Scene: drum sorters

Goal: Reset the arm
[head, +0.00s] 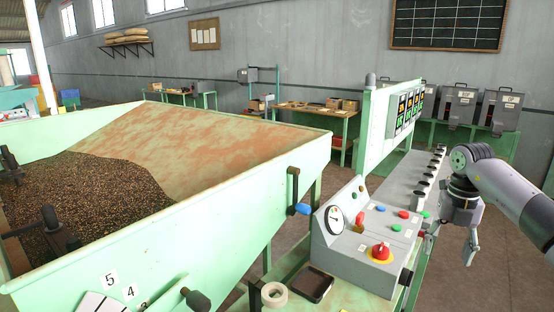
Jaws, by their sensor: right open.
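My right arm (512,195) comes in from the right edge, and its grey gripper (449,248) hangs down with its fingers apart. The gripper is empty, just right of the grey control panel (350,258). One finger overlaps the panel side in the picture, and I cannot tell whether it touches. The panel has a round gauge (334,220), a red knob (381,251) and several coloured buttons. My left gripper is not in view.
A green hopper (235,190) with dark grains (90,195) fills the left. A tape roll (274,293) and a black tray (310,285) lie by the panel. A green display stand (375,130) rises behind. Grey bins (458,105) stand at the back right. Floor is free at right.

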